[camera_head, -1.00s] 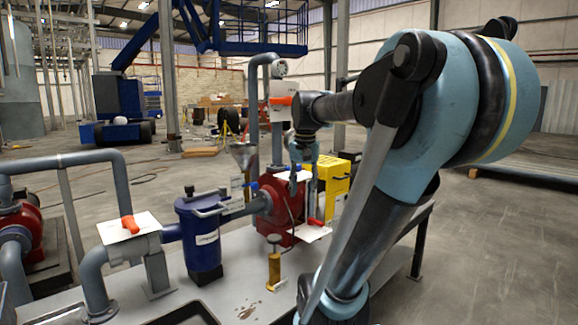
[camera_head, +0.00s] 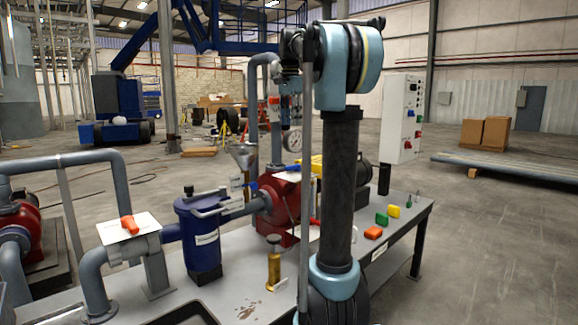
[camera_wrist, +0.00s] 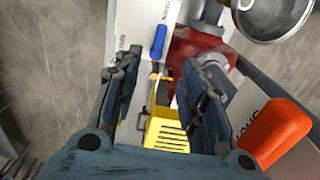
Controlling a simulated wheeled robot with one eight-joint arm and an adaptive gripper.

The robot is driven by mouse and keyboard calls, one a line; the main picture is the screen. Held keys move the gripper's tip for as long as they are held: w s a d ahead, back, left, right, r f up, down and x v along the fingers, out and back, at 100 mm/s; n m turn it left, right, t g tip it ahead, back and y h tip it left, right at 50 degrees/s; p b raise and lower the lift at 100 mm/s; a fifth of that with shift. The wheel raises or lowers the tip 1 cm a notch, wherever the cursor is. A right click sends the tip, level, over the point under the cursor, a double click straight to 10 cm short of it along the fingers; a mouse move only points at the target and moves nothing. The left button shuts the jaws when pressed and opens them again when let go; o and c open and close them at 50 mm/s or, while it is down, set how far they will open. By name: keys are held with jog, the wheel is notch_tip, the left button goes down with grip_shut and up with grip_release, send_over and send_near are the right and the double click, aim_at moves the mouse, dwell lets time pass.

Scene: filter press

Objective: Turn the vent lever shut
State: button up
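Several valve levers show, and I cannot read which label says vent. A blue lever (camera_head: 292,171) lies on a white plate above the red pump housing. It also shows in the wrist view (camera_wrist: 158,42), past my fingertips and slightly left of centre. An orange lever (camera_wrist: 275,131) sits close at the right of the wrist view, beside a large, partly hidden label. Another orange lever (camera_head: 128,224) is on a white plate at the left. My gripper (camera_wrist: 163,75) is open and empty, with no lever between its fingers. In the head view it is partly hidden behind my arm.
The blue filter pot (camera_head: 202,242) and brass part (camera_head: 274,262) stand on the bench (camera_head: 410,235). Coloured blocks (camera_head: 381,219) lie at its right.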

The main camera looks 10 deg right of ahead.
aim_at(290, 166)
notch_tip(290, 166, down, 17)
jog(key=shift+f, duration=0.15)
dwell(0.5)
grip_shut()
jog(key=shift+a, duration=0.15)
